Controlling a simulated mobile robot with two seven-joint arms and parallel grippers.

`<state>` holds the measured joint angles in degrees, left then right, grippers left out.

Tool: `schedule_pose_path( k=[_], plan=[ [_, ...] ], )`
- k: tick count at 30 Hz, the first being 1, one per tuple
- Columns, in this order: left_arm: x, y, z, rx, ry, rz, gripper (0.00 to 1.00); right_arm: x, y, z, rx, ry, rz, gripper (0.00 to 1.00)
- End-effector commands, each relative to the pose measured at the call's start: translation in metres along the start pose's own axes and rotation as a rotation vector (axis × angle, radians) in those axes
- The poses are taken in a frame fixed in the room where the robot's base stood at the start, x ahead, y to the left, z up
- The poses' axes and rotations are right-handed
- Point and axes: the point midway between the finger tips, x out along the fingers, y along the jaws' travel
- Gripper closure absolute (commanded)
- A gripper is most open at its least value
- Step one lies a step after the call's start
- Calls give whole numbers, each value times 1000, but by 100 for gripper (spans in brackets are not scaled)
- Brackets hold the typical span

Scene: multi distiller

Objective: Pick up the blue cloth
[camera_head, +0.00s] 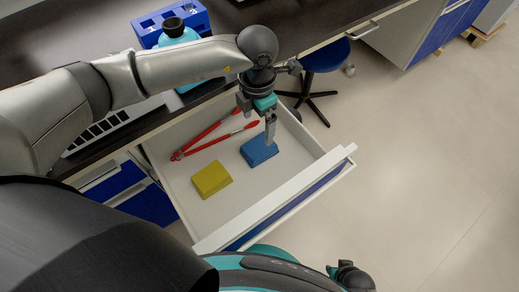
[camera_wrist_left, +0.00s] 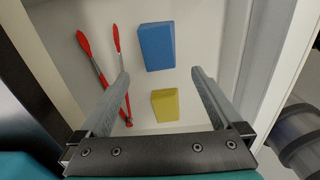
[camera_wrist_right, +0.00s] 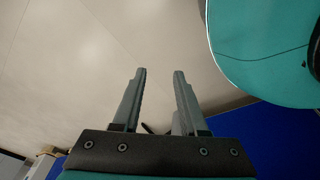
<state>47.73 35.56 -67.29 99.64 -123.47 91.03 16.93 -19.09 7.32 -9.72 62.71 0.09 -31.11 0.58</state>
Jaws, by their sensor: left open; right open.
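The blue cloth (camera_head: 259,150) is a flat folded block lying in the open white drawer (camera_head: 235,206). It also shows in the left wrist view (camera_wrist_left: 157,46), beyond the fingertips. My left gripper (camera_head: 270,142) is over the drawer and points down, its fingers overlapping the cloth's right side in the head view. In the left wrist view my left gripper (camera_wrist_left: 160,73) is open, with nothing between its fingers. The gap above the cloth is hard to judge. My right gripper (camera_wrist_right: 160,72) is open and empty, away from the cloth, above the floor.
A yellow cloth (camera_head: 212,179) and red-handled tongs (camera_head: 212,139) lie in the same drawer. The drawer's raised front (camera_head: 290,202) and sides surround them. The dark countertop (camera_head: 95,35) holds a blue rack (camera_head: 172,22). A blue stool (camera_head: 325,56) stands behind the drawer.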

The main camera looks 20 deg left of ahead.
Motion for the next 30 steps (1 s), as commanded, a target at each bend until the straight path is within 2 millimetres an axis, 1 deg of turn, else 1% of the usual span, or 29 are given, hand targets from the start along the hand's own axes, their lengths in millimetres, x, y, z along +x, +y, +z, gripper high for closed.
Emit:
schedule_pose_path(
  k=[1,3,13,18,25,30],
  plan=[
    [9,0,0,-1,2,0,0,0,-2,-4,1,4,-2,58],
    [17,0,0,1,0,0,0,-3,-4,-10,2,5,-5,58],
    [54,0,0,0,0,0,0,-18,-14,-33,7,8,-18,58],
    [65,0,0,0,0,0,0,-25,-16,-39,8,8,-22,58],
    [70,0,1,1,0,0,0,-30,-18,-43,9,8,-25,58],
    [83,1,3,0,0,1,0,-40,-22,-52,12,13,-30,58]
  ],
)
